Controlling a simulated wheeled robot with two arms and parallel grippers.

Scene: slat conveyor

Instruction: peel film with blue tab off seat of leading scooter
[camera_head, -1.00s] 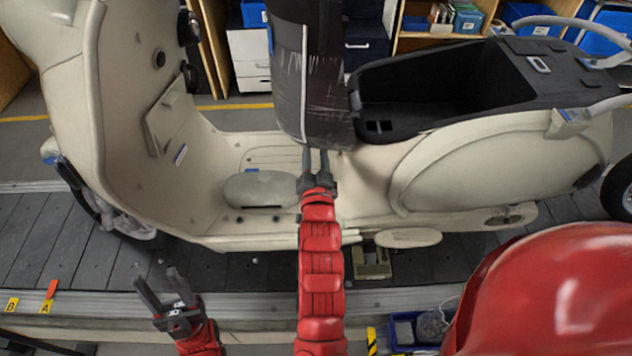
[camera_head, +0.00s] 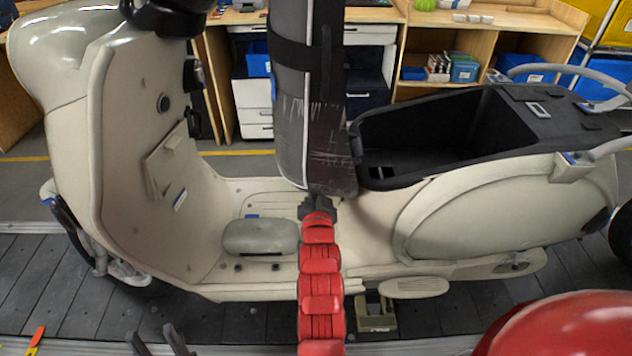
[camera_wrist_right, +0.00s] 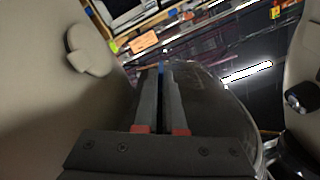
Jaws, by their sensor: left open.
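The cream scooter (camera_head: 470,220) stands on the slat conveyor, with its dark seat (camera_head: 290,100) tipped upright over the open storage well. Wrinkled clear film (camera_head: 318,150) shows on the seat's lower part. My right gripper (camera_head: 318,205) is at the seat's lower end, and its fingertips are hidden in the head view. In the right wrist view, its fingers (camera_wrist_right: 161,95) lie close together with a narrow gap, and a small blue tab (camera_wrist_right: 161,67) shows at their tips. Whether they pinch it is unclear. My left gripper (camera_head: 160,345) is open and empty at the bottom left, partly cut off.
The conveyor slats (camera_head: 60,285) run beneath. Shelves with blue bins (camera_head: 465,72) and a white drawer unit (camera_head: 255,95) stand behind. A dark wheel (camera_head: 622,232) is at the right edge.

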